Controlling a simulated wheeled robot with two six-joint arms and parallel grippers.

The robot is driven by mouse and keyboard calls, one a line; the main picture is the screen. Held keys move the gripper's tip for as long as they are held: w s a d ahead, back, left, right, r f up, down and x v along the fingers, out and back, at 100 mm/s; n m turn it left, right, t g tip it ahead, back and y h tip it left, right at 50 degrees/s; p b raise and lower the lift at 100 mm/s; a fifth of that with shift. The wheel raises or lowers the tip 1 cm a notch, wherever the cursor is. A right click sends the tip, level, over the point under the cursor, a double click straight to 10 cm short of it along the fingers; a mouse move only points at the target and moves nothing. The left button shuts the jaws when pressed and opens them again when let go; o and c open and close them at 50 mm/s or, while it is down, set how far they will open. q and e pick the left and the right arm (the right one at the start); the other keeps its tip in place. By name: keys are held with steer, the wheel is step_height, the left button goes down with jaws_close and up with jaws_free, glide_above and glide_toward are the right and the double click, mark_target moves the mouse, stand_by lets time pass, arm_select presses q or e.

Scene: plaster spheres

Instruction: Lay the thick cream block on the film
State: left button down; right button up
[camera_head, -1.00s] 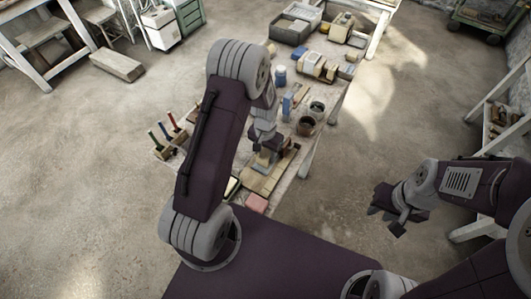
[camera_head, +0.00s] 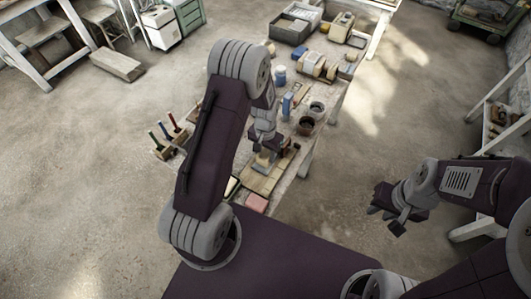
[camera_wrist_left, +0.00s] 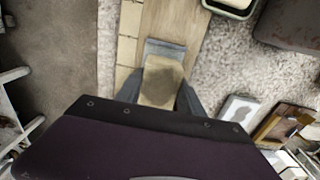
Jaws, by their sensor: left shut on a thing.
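My left gripper (camera_wrist_left: 165,98) is shut on the thick cream block (camera_wrist_left: 162,80), with one finger on each side of it. In the head view the left gripper (camera_head: 264,158) is low over the pale wooden board (camera_head: 262,183) on the table. In the left wrist view a blue-grey flat piece, probably the film (camera_wrist_left: 165,47), shows past the block's far edge, over the board. The block overlaps it in the picture; I cannot tell whether they touch. My right gripper (camera_head: 385,212) looks open and empty, out to the right away from the table.
A blue bottle (camera_head: 287,106) and dark pots (camera_head: 306,126) stand on the table beyond the gripper. A rack of coloured-handled tools (camera_head: 167,142) is at the left edge. A pink block (camera_head: 256,203) lies near the front edge. Boxes fill the far end.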

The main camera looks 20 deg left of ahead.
arm_select(q)
steer(key=shift+f+b, duration=0.6)
steer(key=shift+f, duration=0.15)
steer(key=c, duration=0.6)
jaws_free()
steer(key=shift+c, duration=0.2)
steer(key=shift+r+p, duration=1.9)
steer(key=shift+r, duration=0.2)
steer(key=shift+f, duration=0.1)
